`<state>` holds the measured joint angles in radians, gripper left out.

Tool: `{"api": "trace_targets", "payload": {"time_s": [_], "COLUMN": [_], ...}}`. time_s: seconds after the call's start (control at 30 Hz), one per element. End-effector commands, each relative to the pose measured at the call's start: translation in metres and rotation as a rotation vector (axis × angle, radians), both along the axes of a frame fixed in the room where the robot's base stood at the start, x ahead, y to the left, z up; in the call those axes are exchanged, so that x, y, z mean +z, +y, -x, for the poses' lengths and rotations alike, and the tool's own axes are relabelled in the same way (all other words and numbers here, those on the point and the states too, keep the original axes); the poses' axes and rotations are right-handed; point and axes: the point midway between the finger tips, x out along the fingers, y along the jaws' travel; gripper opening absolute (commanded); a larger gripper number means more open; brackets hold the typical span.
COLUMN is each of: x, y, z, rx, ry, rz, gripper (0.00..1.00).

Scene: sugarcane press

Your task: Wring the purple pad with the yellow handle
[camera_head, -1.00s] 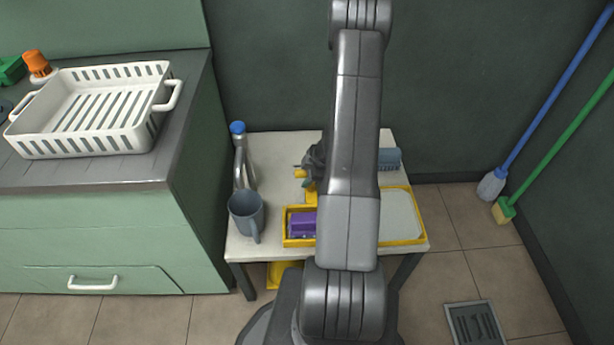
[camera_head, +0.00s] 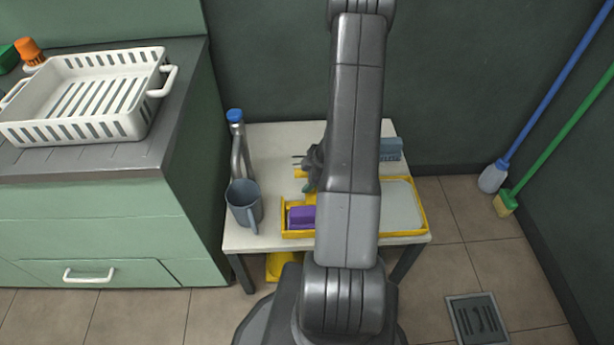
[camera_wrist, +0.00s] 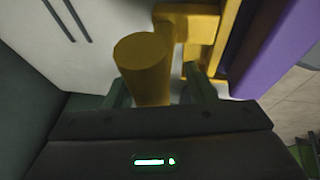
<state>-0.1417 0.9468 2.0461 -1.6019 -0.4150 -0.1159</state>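The purple pad (camera_head: 301,216) sits in the left part of a yellow-framed tray on the small white table; its edge shows at the right in the wrist view (camera_wrist: 278,45). The yellow handle (camera_wrist: 143,62) is a thick round bar joined to a yellow frame beside the pad. In the head view only a bit of the handle (camera_head: 300,174) shows; my arm hides the rest. My gripper (camera_wrist: 158,92) has its two green fingers on either side of the handle, with a visible gap at the right finger, so it looks open around it.
A grey-blue mug (camera_head: 243,206) and a blue-capped bottle (camera_head: 238,150) stand at the table's left. A blue item (camera_head: 391,149) is at the back right. A green counter with a white basket (camera_head: 85,95) stands left. Two brooms lean at right.

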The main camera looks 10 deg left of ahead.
Motion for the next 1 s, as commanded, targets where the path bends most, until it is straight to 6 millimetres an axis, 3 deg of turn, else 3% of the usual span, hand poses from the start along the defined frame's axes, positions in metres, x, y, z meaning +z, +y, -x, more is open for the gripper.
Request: {"api": "trace_targets", "payload": {"time_s": [0.23,0.37,0.8,1.0], "x": [0.003,0.014,0.089,0.114], "y": [0.0,-0.005,-0.039,-0.051], "z": [-0.001,-0.001,0.005,0.007], "rx": [-0.001,-0.003,-0.003,-0.003], "ry": [-0.002,-0.003,-0.003,-0.002], "rz": [-0.001,-0.001,-0.001,0.0], "gripper": [0.5,0.5,0.5,0.5]}}
